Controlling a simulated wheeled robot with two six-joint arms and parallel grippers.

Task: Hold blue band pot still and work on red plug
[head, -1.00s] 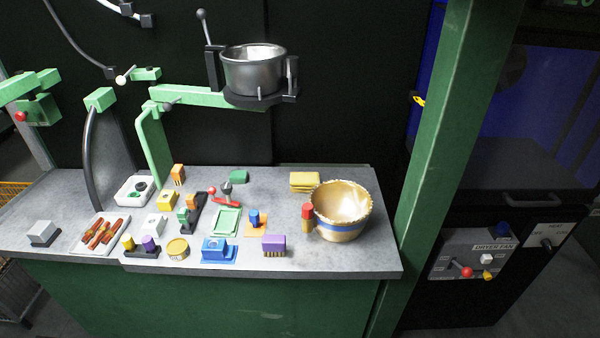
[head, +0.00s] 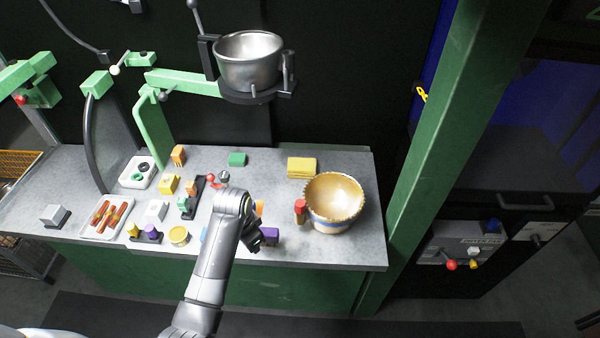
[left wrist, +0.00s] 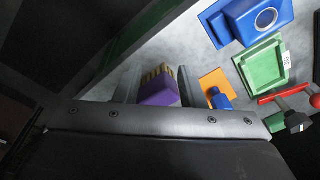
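The blue band pot (head: 335,206), cream-rimmed with a blue stripe, stands upright at the right end of the grey bench. The red plug (head: 300,207), red on top with a tan lower part, is close against the pot's left side; I cannot tell how it is attached. My left gripper (head: 262,240) is over the front of the bench, left of the plug and pot. In the left wrist view its two fingers (left wrist: 157,85) are apart, with a purple brush (left wrist: 160,92) showing between them. Neither pot nor plug shows there. My right gripper is out of view.
A yellow sponge stack (head: 301,167) lies behind the pot. Several small tools and a sausage tray (head: 87,228) fill the bench's left and middle. A metal pot (head: 248,62) hangs above on a green arm. A green post (head: 440,150) stands at the right.

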